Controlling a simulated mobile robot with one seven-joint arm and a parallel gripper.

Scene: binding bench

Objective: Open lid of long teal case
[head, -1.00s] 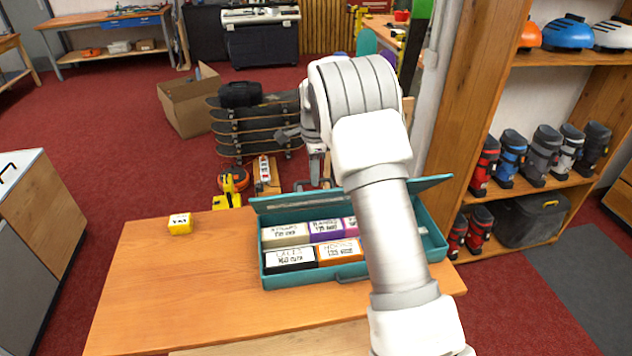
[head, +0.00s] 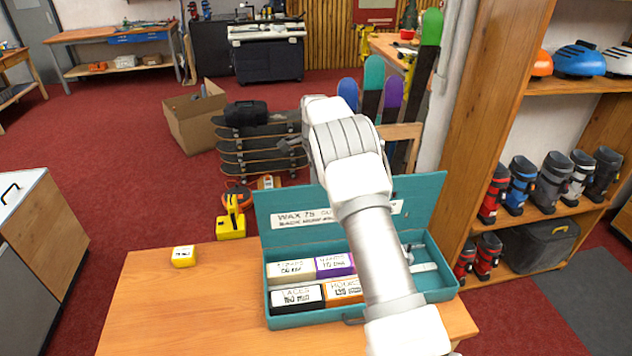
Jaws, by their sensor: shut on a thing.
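The long teal case (head: 290,321) sits on the wooden bench with its long side facing me. Its teal lid (head: 425,200) stands raised at the back, its inner face with a white printed label toward me. Labelled boxes lie inside: a beige one (head: 291,271), a purple one (head: 335,265), a black one (head: 297,298) and an orange one (head: 343,290). My gripper (head: 314,176) is at the lid's upper edge, shut on the lid. My arm hides most of it, along with the middle of the lid and part of the case's inside.
A small yellow box (head: 183,256) lies on the bench (head: 170,310), left of the case; bench space around it is clear. A wooden shelf with boots (head: 520,185) stands at the right. Stacked skateboards (head: 255,145) and a cardboard box (head: 195,120) are on the floor behind.

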